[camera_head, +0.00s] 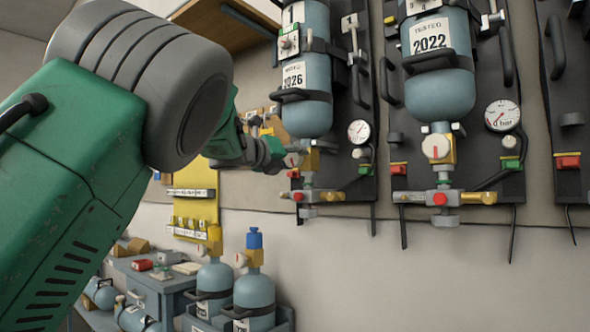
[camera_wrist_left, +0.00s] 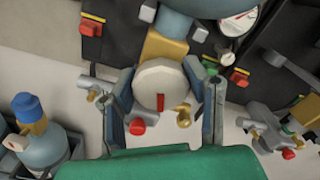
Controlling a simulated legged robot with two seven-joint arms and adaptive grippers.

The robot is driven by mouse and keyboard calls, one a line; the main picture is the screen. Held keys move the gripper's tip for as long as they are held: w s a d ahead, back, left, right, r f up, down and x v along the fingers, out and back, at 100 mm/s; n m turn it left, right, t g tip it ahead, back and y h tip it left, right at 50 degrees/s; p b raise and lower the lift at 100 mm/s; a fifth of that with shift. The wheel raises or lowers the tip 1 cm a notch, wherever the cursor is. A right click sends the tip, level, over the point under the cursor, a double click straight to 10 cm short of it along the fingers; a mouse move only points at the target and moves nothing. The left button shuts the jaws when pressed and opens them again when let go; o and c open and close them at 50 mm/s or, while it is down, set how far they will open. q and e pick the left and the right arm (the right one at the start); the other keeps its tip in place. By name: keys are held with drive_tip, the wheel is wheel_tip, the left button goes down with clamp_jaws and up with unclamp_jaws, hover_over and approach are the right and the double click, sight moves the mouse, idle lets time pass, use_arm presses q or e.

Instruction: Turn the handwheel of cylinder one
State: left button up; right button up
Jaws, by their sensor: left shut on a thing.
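Cylinder one (camera_head: 305,95) is a blue-grey bottle hanging valve-down on a dark wall panel, with a "1" label near its top. Its handwheel (camera_wrist_left: 162,88) is a white round knob with a red mark, on a brass valve block (camera_wrist_left: 163,46). My left gripper (camera_head: 279,155) reaches it from the left in the head view. In the left wrist view its two fingers (camera_wrist_left: 164,80) are shut on opposite sides of the handwheel. In the head view the gripper partly hides the handwheel. My right gripper is in neither view.
A second cylinder (camera_head: 440,90) labelled 2022 hangs to the right with its own white handwheel (camera_head: 436,147) and gauge (camera_head: 502,115). Cylinder one's gauge (camera_head: 358,132) is close beside its valve. Spare cylinders (camera_head: 254,292) stand in a crate below. A wooden shelf (camera_head: 225,22) is above.

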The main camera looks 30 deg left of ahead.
use_arm(q)
drive_tip(key=shift+f+m+b, duration=0.25)
drive_tip(key=shift+m+b, duration=0.85)
drive_tip(key=shift+m, duration=0.6)
drive_tip(key=o, duration=1.2)
drive_tip(key=shift+r, duration=0.1)
drive_tip(key=shift+c, duration=0.2)
drive_tip(key=shift+w+a, duration=0.1)
drive_tip(key=shift+r, duration=0.1)
drive_tip(key=shift+s, duration=0.4)
drive_tip(key=s+a, duration=0.1)
drive_tip(key=s, duration=1)
